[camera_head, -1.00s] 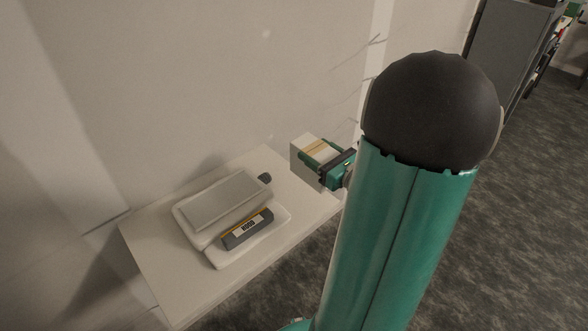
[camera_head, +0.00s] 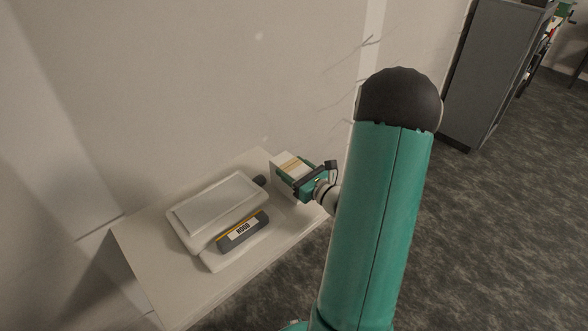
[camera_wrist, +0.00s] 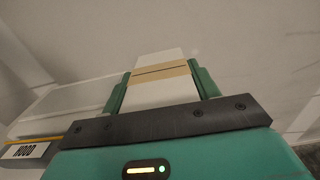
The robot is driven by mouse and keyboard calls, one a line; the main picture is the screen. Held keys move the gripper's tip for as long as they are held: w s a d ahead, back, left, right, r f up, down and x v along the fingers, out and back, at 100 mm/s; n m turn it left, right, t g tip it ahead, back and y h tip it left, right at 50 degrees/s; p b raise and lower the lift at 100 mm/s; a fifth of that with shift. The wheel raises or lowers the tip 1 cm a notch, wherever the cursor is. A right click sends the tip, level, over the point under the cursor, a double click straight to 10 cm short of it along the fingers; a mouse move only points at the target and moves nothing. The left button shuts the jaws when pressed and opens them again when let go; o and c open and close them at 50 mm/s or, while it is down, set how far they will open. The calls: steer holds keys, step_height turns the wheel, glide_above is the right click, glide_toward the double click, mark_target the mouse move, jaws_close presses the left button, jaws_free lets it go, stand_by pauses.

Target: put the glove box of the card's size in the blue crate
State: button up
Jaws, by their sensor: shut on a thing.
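My gripper (camera_head: 297,177) is shut on a white box (camera_head: 283,163) with a tan band, over the right end of a small white table. In the wrist view, the white box (camera_wrist: 160,69) sits between the two green fingers of my gripper (camera_wrist: 161,84), its tan band running across it. I cannot tell whether the box touches the tabletop. No size marking is legible on the box. Neither a card nor a blue crate shows in these views.
The white table (camera_head: 150,265) stands against a pale wall. On it is a scale-like device (camera_head: 220,210) with a flat pan and a dark label reading "HOOD", left of my gripper. A grey cabinet (camera_head: 490,70) stands at the upper right. Dark floor (camera_head: 480,240) is open on the right.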

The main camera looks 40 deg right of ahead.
steer(key=o, duration=0.7)
steer(key=shift+f, duration=0.15)
steer(key=o, duration=0.5)
